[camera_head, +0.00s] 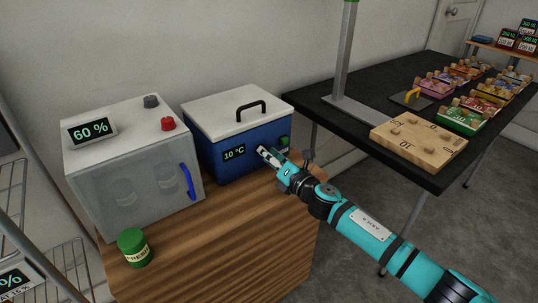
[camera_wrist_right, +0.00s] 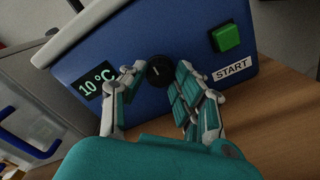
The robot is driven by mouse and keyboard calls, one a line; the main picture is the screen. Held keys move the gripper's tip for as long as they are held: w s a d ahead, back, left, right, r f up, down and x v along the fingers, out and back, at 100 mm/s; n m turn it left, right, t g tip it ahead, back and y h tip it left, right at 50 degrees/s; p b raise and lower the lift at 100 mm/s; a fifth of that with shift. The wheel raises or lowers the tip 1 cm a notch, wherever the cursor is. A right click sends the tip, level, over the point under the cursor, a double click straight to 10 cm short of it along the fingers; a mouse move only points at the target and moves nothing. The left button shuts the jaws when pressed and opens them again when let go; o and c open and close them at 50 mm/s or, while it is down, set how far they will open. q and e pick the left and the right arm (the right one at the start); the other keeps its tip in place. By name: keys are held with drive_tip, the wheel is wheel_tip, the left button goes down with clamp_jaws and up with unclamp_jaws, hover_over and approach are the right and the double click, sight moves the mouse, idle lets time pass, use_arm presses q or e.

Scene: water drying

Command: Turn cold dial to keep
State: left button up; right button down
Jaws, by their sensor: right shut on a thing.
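The blue cold box (camera_head: 222,162) with a white lid stands on the wooden table, its display (camera_head: 234,153) reading 10 °C. In the right wrist view its round black dial (camera_wrist_right: 159,70) sits between the display (camera_wrist_right: 97,83) and the green START button (camera_wrist_right: 226,37). A pale mark shows on the dial. My right gripper (camera_head: 270,153) is at the box's front face, its two fingers shut on the dial from either side (camera_wrist_right: 160,74). In the head view my fingers hide the dial. My left gripper is out of view.
A grey-white box (camera_head: 137,185) with a 60 % display, red and grey knobs and a blue handle stands left of the cold box. A green jar (camera_head: 134,247) is in front of it. A black table (camera_head: 330,102) with colored trays is at right.

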drive_tip(key=shift+f, duration=0.2)
idle(0.4)
drive_tip(key=c, duration=1)
unclamp_jaws()
drive_tip(key=shift+r, duration=0.1)
drive_tip(key=v, duration=1.2)
